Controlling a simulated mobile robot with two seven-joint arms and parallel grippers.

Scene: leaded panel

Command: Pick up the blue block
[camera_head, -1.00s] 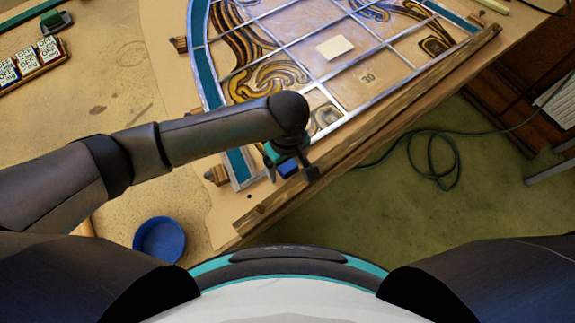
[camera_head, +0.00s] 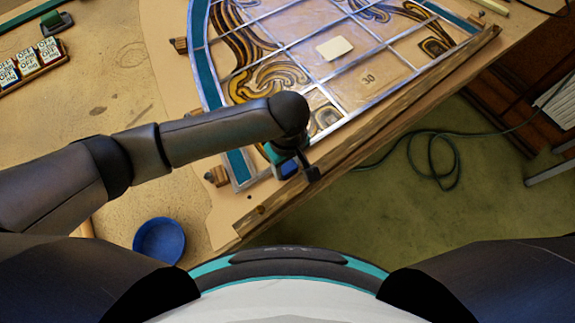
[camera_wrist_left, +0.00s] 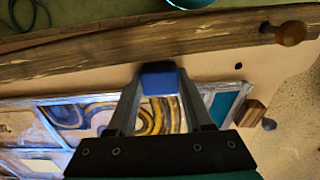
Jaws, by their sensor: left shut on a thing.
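The blue block (camera_head: 287,169) shows in the head view under the end of my left arm, near the lower corner of the leaded panel. In the left wrist view the blue block (camera_wrist_left: 159,80) sits between the fingertips of my left gripper (camera_wrist_left: 157,84), with a finger against each side. My left gripper (camera_head: 293,170) is shut on it in the head view, partly hidden by the wrist. Whether the block is clear of the surface below I cannot tell. My right gripper is not in view.
The leaded panel (camera_head: 352,118) lies on the bench, with a wooden batten (camera_head: 400,116) along its front edge. A blue bowl (camera_head: 159,240) is at lower left. A rack of lettered blocks (camera_head: 28,72) is at far left.

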